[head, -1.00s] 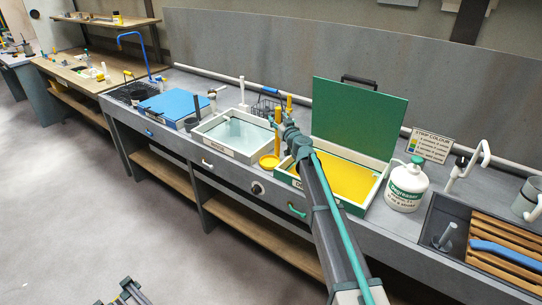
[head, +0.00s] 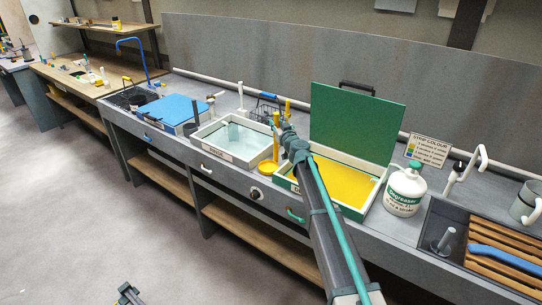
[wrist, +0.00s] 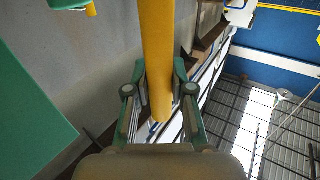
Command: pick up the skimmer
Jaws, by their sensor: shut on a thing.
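The skimmer is a yellow tool with a round pan (head: 268,168) and an upright yellow handle (head: 276,140). In the head view it stands between the white tray of clear liquid and the green-lidded tray of yellow liquid. My gripper (head: 284,129) is at its handle. In the wrist view my gripper (wrist: 160,78) has a finger on each side of the yellow handle (wrist: 157,35) and is shut on it. The pan is out of sight in the wrist view. Whether the pan touches the bench cannot be told.
The white tray (head: 203,134) is left of the skimmer. The green-lidded tray (head: 376,193) is to the right, its lid (head: 355,122) raised. A white degreaser bottle (head: 404,192) stands further right. Another yellow upright piece (head: 287,104) is close behind the gripper.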

